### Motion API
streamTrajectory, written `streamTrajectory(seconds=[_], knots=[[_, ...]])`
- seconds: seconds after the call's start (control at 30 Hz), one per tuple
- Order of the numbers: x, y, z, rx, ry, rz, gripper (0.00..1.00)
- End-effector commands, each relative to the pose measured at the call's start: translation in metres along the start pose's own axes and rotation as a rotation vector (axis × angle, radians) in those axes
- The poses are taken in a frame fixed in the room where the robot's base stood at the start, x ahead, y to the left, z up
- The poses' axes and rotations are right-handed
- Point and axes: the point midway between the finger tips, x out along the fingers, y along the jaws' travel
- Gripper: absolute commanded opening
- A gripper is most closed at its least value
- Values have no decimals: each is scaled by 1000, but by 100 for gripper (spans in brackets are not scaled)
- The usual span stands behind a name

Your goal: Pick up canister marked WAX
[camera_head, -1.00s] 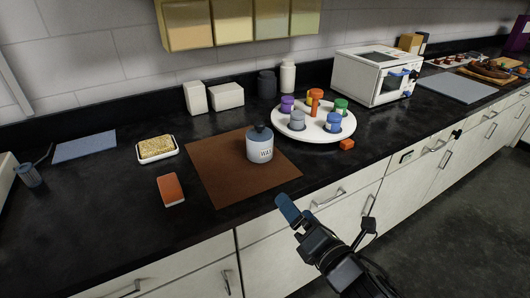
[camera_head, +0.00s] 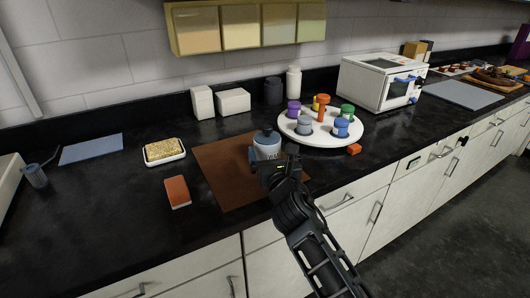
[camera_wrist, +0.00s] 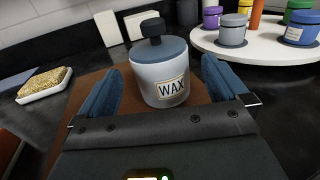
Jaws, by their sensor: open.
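The canister marked WAX (camera_wrist: 163,76) is a pale grey pot with a blue lid and a dark knob. It stands upright on a brown mat (camera_head: 222,178); it also shows in the head view (camera_head: 267,151), its lower part hidden by my gripper. My gripper (camera_wrist: 158,84) is open, with one blue finger on each side of the canister in the wrist view. Gaps show between the fingers and the canister, and nothing is held.
A white round tray (camera_head: 320,139) with several coloured jars stands right of the canister, an orange block (camera_head: 354,149) beside it. A sponge-like block on a white dish (camera_head: 165,152) and an orange box (camera_head: 177,192) lie to the left. White boxes (camera_head: 234,101) stand behind.

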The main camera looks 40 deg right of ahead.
Motion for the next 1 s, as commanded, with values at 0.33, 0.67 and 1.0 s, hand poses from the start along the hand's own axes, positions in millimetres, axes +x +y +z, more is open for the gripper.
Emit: streamTrajectory(seconds=[0.33,0.67,1.0], knots=[[44,1,-2,2,-2,0,100],[58,1,-3,3,-1,1,100],[57,1,-3,3,-1,1,74]])
